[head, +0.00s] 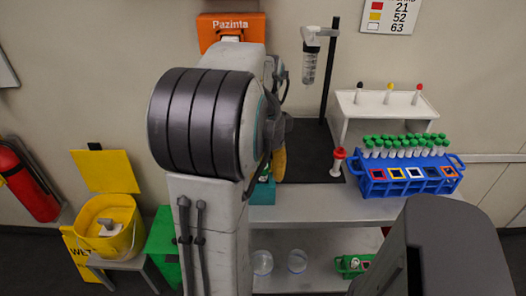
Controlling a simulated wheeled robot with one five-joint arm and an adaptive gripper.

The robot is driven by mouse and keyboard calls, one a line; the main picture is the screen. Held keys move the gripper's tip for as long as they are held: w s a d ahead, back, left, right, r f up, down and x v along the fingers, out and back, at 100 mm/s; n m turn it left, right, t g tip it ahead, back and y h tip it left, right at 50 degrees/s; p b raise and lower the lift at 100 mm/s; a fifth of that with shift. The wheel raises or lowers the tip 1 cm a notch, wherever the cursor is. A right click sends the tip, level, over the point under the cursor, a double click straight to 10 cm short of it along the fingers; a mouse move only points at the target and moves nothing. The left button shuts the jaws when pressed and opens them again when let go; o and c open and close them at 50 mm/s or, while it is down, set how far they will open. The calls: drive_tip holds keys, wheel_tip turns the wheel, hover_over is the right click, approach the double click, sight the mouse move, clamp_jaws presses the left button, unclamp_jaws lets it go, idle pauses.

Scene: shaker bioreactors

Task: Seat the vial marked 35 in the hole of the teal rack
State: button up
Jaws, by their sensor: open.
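A teal block (263,191), which may be the rack, shows at the left end of the bench. My arm hides most of it, and I cannot see its hole. A vial with a red cap (338,162) stands upright, apart from other things, at the right edge of the dark mat. Several green-capped vials (405,146) stand in a blue rack (378,188) with coloured square frames on its front. No number 35 is readable on any vial. My gripper is hidden behind my arm.
A white stand (352,107) holds three vials with black, yellow and red caps. A tube hangs on a black post (329,75). A yellow piece (279,162) shows beside my arm. The dark mat (310,155) has free room. A yellow bin (105,228) stands left.

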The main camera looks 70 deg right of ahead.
wheel_tip(320, 180, up, 11)
drive_tip(key=shift+r, duration=0.2)
idle(0.4)
idle(0.4)
